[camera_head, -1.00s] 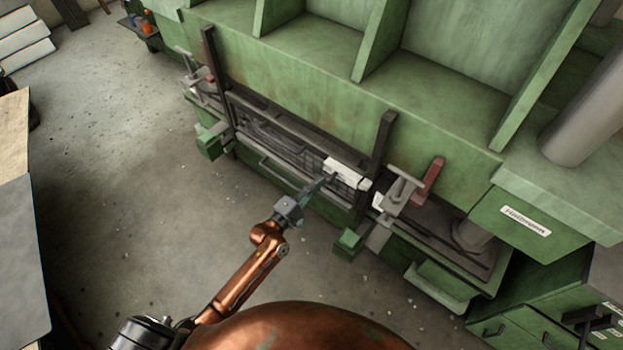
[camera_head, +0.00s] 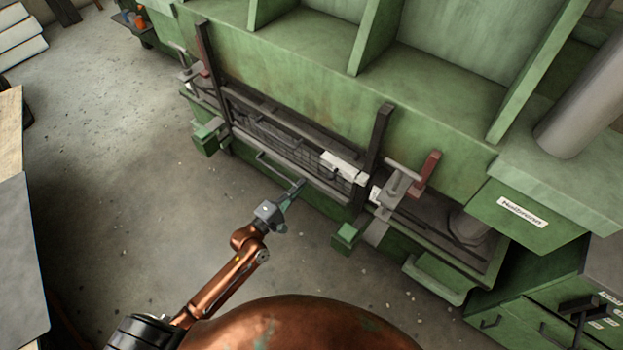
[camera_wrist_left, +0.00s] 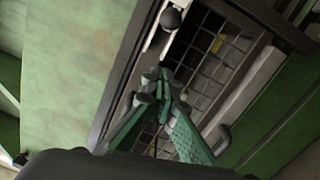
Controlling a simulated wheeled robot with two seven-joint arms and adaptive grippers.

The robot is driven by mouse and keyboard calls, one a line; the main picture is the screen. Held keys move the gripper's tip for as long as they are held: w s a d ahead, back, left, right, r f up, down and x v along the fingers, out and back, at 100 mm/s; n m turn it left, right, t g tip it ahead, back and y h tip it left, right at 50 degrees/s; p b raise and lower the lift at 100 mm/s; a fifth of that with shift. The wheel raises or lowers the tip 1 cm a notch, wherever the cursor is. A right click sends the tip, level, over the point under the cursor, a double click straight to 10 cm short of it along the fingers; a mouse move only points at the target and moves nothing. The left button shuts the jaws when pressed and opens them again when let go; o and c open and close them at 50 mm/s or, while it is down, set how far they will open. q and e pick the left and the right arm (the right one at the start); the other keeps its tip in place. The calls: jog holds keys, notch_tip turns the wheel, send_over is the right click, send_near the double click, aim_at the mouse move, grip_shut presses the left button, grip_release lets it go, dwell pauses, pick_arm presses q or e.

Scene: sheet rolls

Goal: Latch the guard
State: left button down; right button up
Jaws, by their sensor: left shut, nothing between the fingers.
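The guard is a dark mesh panel (camera_head: 285,143) between two dark upright posts on the green press, with a grey bar along its front. Its mesh (camera_wrist_left: 215,52) fills the upper middle of the left wrist view. A white block (camera_head: 343,166) sits at the guard's right end by the right post. In the wrist view a dark round knob (camera_wrist_left: 171,18) stands on a white strip beside the mesh; whether it is the latch I cannot tell. My left gripper (camera_head: 299,185) is shut and empty, in front of the guard and apart from the white block. My right gripper is out of view.
The green press (camera_head: 300,90) stands behind the guard. Grey clamp-like fittings (camera_head: 396,187) and a green box (camera_head: 347,236) stick out right of the guard. A table (camera_head: 18,250) stands at the left edge. The concrete floor (camera_head: 130,180) between is clear.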

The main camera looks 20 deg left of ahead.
pick_arm(q)
jog(key=v, duration=0.5)
jog(key=shift+s, duration=0.15)
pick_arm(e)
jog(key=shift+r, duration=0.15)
pick_arm(q)
jog(key=shift+a+f, duration=0.1)
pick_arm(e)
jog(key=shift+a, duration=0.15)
